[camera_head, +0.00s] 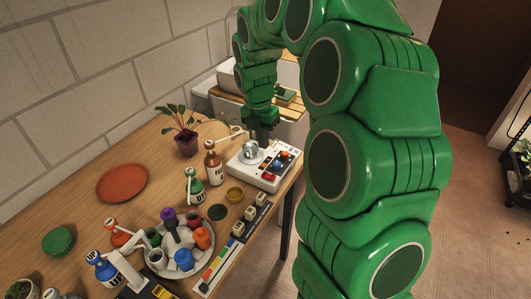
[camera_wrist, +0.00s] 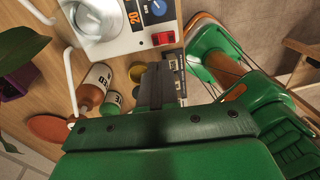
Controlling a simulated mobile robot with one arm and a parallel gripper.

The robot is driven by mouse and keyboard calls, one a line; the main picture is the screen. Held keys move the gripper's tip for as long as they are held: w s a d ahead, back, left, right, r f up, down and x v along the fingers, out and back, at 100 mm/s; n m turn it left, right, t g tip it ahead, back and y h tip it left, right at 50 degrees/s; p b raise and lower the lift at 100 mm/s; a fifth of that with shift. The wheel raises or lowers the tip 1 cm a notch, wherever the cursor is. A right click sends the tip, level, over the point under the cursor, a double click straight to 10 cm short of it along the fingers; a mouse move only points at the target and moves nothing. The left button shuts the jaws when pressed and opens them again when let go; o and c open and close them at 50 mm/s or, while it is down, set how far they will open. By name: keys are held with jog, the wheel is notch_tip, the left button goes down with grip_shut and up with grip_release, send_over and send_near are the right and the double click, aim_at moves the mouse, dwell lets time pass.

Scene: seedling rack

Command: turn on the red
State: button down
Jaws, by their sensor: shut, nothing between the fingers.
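A white device (camera_head: 252,170) with a glass beaker (camera_head: 249,151) on its plate stands at the right edge of the wooden table. In the wrist view it is at the top (camera_wrist: 118,46), with an orange "20" readout, a blue knob (camera_wrist: 157,6) and a red switch (camera_wrist: 163,37) on its panel. The switch's position is too small to tell. My gripper (camera_head: 262,136) is shut and empty, pointing down above the device's far side. In the wrist view its dark fingers (camera_wrist: 156,84) are together, apart from the red switch.
A brown bottle (camera_head: 214,164), a green bottle (camera_head: 194,188) and a potted plant (camera_head: 187,143) stand left of the device. A round tray (camera_head: 206,256) with several small pots stands nearer. Several labelled blocks (camera_head: 250,212) line the table's right side.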

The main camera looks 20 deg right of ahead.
aim_at(273, 176)
jog(key=r, duration=0.3)
jog(key=shift+w+a+r, duration=0.15)
jog(key=shift+a+r, duration=0.05)
dwell(0.3)
jog(key=shift+s+d+r, duration=0.1)
jog(key=shift+s+d, duration=0.35)
jog(key=shift+s, duration=0.1)
jog(key=f, duration=0.4)
jog(key=s+d+f, duration=0.1)
jog(key=f, duration=0.9)
jog(key=shift+s+d, duration=0.25)
jog(key=shift+s, duration=0.05)
jog(key=shift+d, duration=0.1)
